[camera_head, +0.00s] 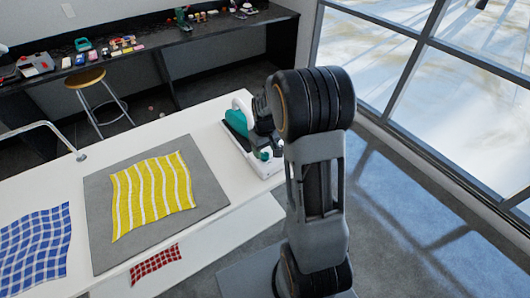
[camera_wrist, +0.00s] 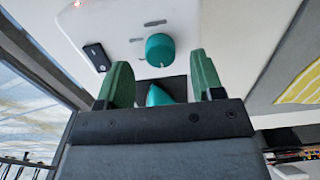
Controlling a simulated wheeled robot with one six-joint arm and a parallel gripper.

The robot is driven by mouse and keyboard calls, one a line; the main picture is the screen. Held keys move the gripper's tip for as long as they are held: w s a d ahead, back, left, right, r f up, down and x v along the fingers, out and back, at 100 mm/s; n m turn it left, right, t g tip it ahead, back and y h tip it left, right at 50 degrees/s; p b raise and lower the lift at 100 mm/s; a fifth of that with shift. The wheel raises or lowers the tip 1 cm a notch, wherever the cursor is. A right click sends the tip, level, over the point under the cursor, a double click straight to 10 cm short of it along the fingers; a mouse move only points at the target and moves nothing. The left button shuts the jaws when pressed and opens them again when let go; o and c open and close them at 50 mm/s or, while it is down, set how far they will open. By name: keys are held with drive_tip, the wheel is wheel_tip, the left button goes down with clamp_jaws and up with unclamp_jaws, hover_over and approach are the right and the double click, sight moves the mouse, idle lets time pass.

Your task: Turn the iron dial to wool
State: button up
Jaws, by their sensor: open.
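A teal iron dial (camera_wrist: 159,50) shows in the wrist view, a round knob on a white panel (camera_wrist: 216,38). Small dark markings sit on the panel around the dial, too small to read. My gripper (camera_wrist: 160,62) is open, with one green finger on each side of the dial's near side. The dial appears just beyond the fingertips, and I cannot tell whether they touch it. Another teal part (camera_wrist: 158,95) shows lower between the fingers. In the head view, the white and teal iron (camera_head: 238,118) stands at the table's right end, partly hidden by my arm.
A yellow striped cloth (camera_head: 152,193) lies on a grey mat (camera_head: 100,222) on the white table (camera_head: 205,115). A blue checked cloth (camera_head: 36,250) and a red checked cloth (camera_head: 155,263) lie nearby. A black switch (camera_wrist: 97,57) and a small lit lamp (camera_wrist: 77,4) are on the panel.

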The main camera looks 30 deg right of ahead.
sight(265, 156)
drive_tip(key=shift+f, duration=1.15)
drive_tip(key=shift+c, duration=0.4)
drive_tip(key=c, duration=0.8)
drive_tip(key=shift+c, duration=0.2)
